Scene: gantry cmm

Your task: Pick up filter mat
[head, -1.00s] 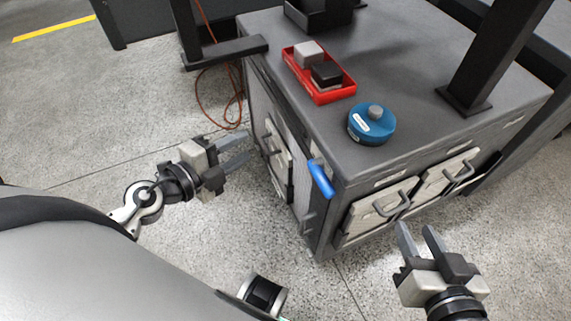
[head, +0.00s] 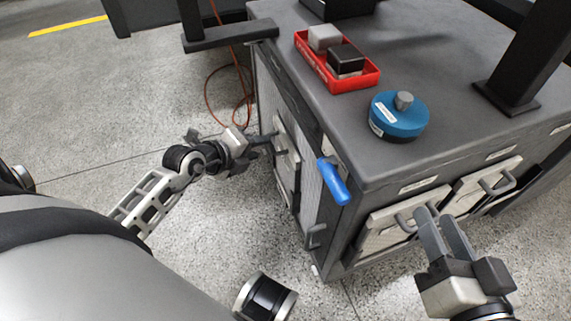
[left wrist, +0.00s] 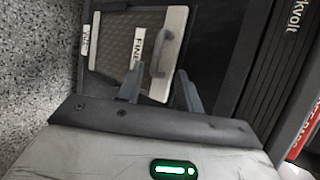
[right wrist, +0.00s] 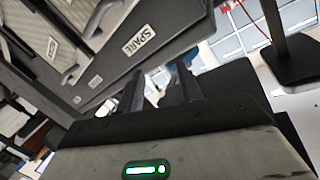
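A framed filter mat with a grey mesh, light rim and bar handle (left wrist: 166,52) sits upright in the cabinet's left side in the left wrist view, with a label reading FINE. It also shows edge-on in the head view (head: 285,160). My left gripper (head: 268,139) is at that side, close to the handle. My right gripper (head: 441,228) is open and empty in front of the cabinet's front handled panels (head: 385,232).
A blue lever handle (head: 333,181) juts from the cabinet corner. On the cabinet top (head: 440,135) are a red tray (head: 350,85) with two blocks and a blue round canister (head: 398,118). The right wrist view shows a SPARE label (right wrist: 140,38).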

